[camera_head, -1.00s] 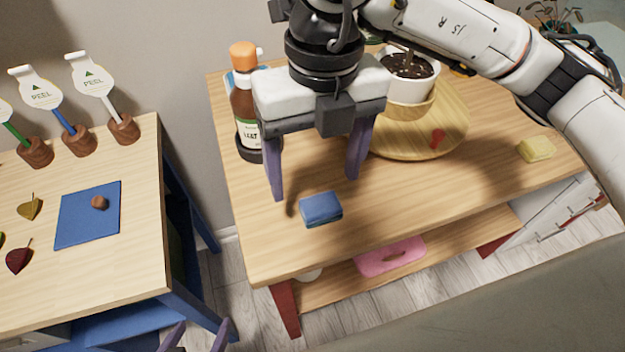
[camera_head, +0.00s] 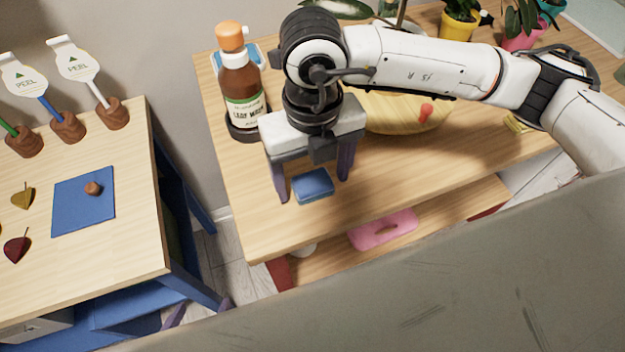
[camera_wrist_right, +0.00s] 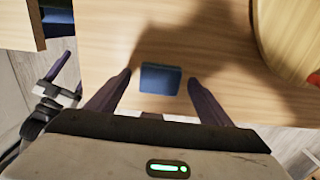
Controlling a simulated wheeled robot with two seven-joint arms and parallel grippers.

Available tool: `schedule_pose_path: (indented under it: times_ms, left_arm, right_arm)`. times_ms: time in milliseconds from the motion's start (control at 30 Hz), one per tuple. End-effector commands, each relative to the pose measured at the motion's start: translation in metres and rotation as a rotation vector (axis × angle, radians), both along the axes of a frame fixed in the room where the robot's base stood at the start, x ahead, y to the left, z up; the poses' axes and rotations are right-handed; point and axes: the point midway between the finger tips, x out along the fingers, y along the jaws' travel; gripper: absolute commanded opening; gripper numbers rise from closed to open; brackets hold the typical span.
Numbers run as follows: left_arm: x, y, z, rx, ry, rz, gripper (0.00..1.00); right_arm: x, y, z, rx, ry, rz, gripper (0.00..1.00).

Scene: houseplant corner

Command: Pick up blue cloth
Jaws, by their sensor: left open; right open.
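The blue cloth (camera_head: 313,186) is a small folded block lying flat on the wooden table near its left front part. It also shows in the right wrist view (camera_wrist_right: 160,78). My right gripper (camera_head: 313,190) is open, with one purple finger on each side of the cloth. In the right wrist view my right gripper (camera_wrist_right: 160,80) has a gap between each finger and the cloth. I cannot tell how far its tips are above the tabletop. My left gripper (camera_head: 198,311) is low at the bottom left, mostly hidden, open and empty beside the blue-framed table.
A brown bottle (camera_head: 240,85) with an orange cap stands close behind the right gripper. A round wooden tray (camera_head: 390,122) is to the right. A pink item (camera_head: 383,229) lies on the lower shelf. A second table (camera_head: 130,225) with a blue mat (camera_head: 80,215) is at left.

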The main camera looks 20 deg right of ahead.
Motion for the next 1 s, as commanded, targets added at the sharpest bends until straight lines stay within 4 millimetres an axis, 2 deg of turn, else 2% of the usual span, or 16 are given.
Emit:
schedule_pose_path:
  times_ms: [133,367,467,633,733,1000]
  left_arm:
    - [0.001,0.0,0.0,0.0,-0.002,-0.001,0.69]
    - [0.004,0.0,0.002,-0.001,-0.007,0.0,0.69]
    - [0.004,0.0,0.002,0.0,-0.008,-0.001,0.69]
    - [0.004,0.0,0.002,-0.001,-0.008,0.0,0.69]
    - [0.004,0.0,0.001,-0.001,-0.009,0.0,0.69]
    - [0.004,0.0,-0.003,0.0,-0.009,0.001,0.69]
  right_arm:
    - [0.0,0.0,0.0,0.0,0.0,0.0,0.72]
    - [0.0,0.0,0.001,0.0,0.0,0.0,0.33]
    - [0.0,0.0,0.001,0.001,0.0,0.0,0.26]
    - [0.0,0.0,0.002,0.001,-0.001,0.0,0.26]
    - [0.001,0.001,0.011,0.002,-0.003,0.0,0.26]
    - [0.001,0.001,0.063,0.002,-0.006,0.001,0.26]
